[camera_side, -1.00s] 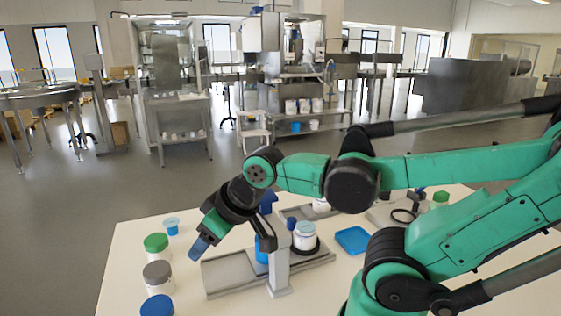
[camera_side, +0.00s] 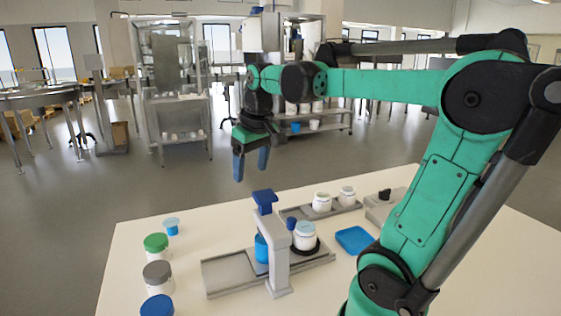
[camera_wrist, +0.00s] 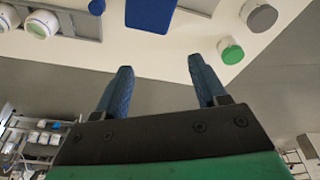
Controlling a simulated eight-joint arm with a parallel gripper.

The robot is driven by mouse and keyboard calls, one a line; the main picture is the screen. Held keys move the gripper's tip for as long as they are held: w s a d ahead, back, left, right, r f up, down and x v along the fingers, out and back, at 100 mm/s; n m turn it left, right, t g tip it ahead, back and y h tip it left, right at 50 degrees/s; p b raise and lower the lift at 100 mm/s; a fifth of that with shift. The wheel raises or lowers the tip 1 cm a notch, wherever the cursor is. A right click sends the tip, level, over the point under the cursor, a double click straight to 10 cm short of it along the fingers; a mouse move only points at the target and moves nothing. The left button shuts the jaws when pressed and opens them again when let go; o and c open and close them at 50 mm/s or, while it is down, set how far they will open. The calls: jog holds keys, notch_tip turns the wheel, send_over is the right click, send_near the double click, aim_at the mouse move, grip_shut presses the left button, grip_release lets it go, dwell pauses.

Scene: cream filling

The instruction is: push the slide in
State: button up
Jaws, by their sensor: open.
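The filling station has a grey post (camera_side: 278,268) topped by a blue head (camera_side: 265,199), with a blue cylinder (camera_side: 262,248) behind the post. Its grey base rail (camera_side: 225,276) runs left to right under it. The slide's black round holder (camera_side: 313,252) is at the right part of the rail, outside the post. A white jar with a pale blue top (camera_side: 305,238) sits in it, beside a small blue knob (camera_side: 291,223). My gripper (camera_side: 251,165) is open and empty, pointing down above the far table edge. In the wrist view its fingers (camera_wrist: 160,68) are apart below the blue head (camera_wrist: 150,12).
A blue tray (camera_side: 354,240) lies right of the station. Two white jars (camera_side: 322,201) stand on a rack behind.

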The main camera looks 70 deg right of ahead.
jog(key=s+d+f+m+g+y, duration=0.1)
jog(key=s+d, duration=0.1)
jog(key=d, duration=0.3)
jog(key=s+d+f+m+g, duration=0.1)
jog(key=s+d+m, duration=0.15)
jog(key=d, duration=0.35)
send_over(292, 219)
jog(key=shift+n, duration=0.35)
notch_tip(292, 219, down, 9)
jog(key=shift+w+d, duration=0.1)
jog(key=shift+f, duration=2.95)
grip_shut()
